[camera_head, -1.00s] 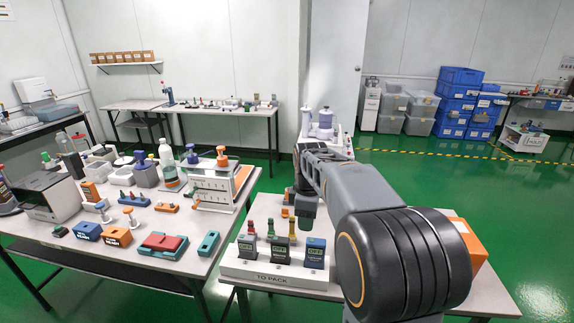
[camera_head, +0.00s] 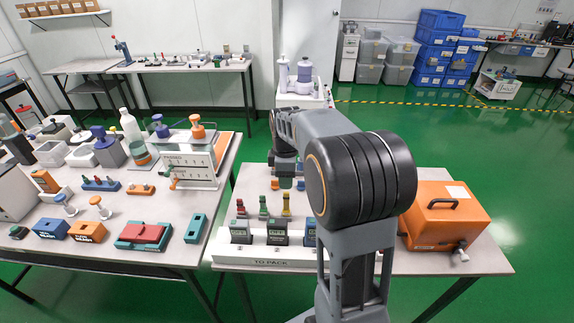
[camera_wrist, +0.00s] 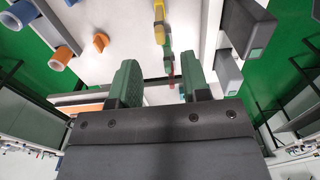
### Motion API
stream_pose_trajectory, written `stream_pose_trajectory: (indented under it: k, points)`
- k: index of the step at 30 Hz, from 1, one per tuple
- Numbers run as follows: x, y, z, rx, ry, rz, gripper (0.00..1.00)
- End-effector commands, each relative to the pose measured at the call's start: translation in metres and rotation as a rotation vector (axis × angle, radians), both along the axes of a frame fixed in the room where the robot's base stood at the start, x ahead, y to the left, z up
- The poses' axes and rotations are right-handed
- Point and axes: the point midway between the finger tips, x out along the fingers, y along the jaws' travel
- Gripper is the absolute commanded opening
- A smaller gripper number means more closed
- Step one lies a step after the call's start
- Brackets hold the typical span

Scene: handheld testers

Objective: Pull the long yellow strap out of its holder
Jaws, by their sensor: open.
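A yellow piece (camera_head: 286,203), likely the strap, stands at the right end of a short row with a red piece (camera_head: 263,205) and a green piece (camera_head: 240,207), behind the testers. Its holder is too small to make out. In the wrist view the yellow piece (camera_wrist: 159,20) is at the top, beyond the fingertips, with green and red pieces lined up below it. My gripper (camera_wrist: 160,82) is open, with green finger pads and nothing held between them.
Dark testers (camera_head: 274,235) stand in a white TO PACK rack (camera_head: 235,262) at the table's front. They also show as grey blocks (camera_wrist: 245,28) right of my fingers. An orange case (camera_head: 445,222) is at the right. Orange and blue cylinders (camera_wrist: 62,58) are at left in the wrist view.

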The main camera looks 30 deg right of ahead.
Motion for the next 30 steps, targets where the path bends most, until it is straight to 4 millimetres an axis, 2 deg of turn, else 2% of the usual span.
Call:
stream_pose_trajectory:
  k: [1, 6, 12, 18, 28, 30]
  points:
    - [0.0, 0.0, -0.011, 0.001, 0.003, 0.0, 0.43]
    - [-0.001, 0.0, -0.039, 0.001, 0.003, -0.001, 0.43]
    - [-0.001, -0.001, -0.061, 0.0, 0.002, -0.003, 0.43]
    - [0.0, -0.002, -0.071, 0.0, 0.0, -0.004, 0.43]
    - [0.0, -0.002, -0.073, 0.0, 0.0, -0.005, 0.43]
    - [-0.001, -0.002, -0.073, 0.0, 0.0, -0.005, 0.38]
